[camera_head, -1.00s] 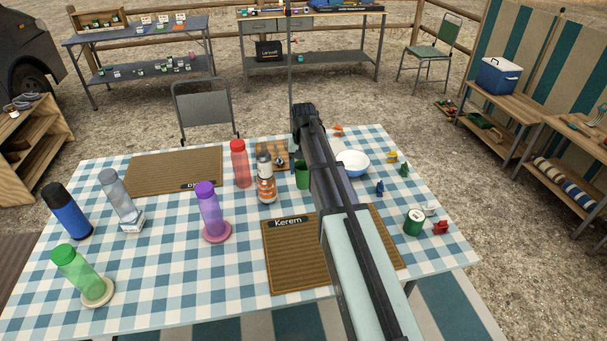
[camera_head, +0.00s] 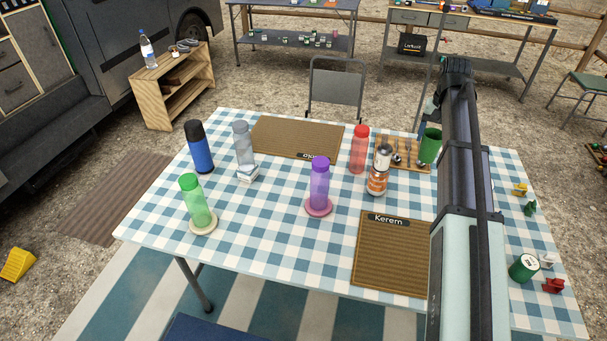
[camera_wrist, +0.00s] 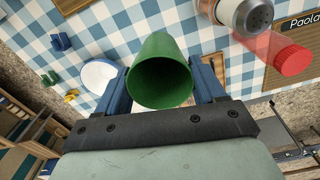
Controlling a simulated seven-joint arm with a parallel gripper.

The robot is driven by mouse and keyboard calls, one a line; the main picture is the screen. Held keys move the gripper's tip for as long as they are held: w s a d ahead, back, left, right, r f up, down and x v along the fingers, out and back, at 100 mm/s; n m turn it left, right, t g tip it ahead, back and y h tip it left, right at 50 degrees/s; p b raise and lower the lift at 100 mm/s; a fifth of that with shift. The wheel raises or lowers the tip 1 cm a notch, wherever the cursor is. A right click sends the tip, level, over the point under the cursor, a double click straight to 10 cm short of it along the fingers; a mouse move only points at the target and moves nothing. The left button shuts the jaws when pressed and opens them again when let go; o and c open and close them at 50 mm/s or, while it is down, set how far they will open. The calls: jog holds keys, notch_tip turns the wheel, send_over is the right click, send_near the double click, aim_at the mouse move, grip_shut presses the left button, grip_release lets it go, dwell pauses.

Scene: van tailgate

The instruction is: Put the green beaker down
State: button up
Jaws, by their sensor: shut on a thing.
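The green beaker (camera_head: 430,146) is held in my gripper (camera_wrist: 160,82), which is shut around it with one blue finger on each side. In the wrist view the beaker (camera_wrist: 160,70) has its open mouth towards the camera and looks empty. In the head view it shows in front of the right part of a small wooden board (camera_head: 388,164), and it looks raised above the checked tablecloth (camera_head: 270,235). My arm hides most of the gripper there.
A spice-like bottle (camera_head: 376,182) and a red bottle (camera_head: 359,150) stand left of the beaker. The Kerem mat (camera_head: 390,262) is bare nearer the front. A white bowl (camera_wrist: 98,78) and small figures lie beyond my arm. A purple bottle (camera_head: 320,185) stands mid-table.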

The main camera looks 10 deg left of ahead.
notch_tip(320, 180, up, 11)
jog(key=w+a+n, duration=0.2)
jog(key=a, duration=3.9)
jog(key=shift+s+f, duration=0.2)
jog(key=shift+f, duration=13.9)
jog(key=shift+f, duration=0.15)
jog(key=o, duration=1)
jog(key=shift+o, duration=0.2)
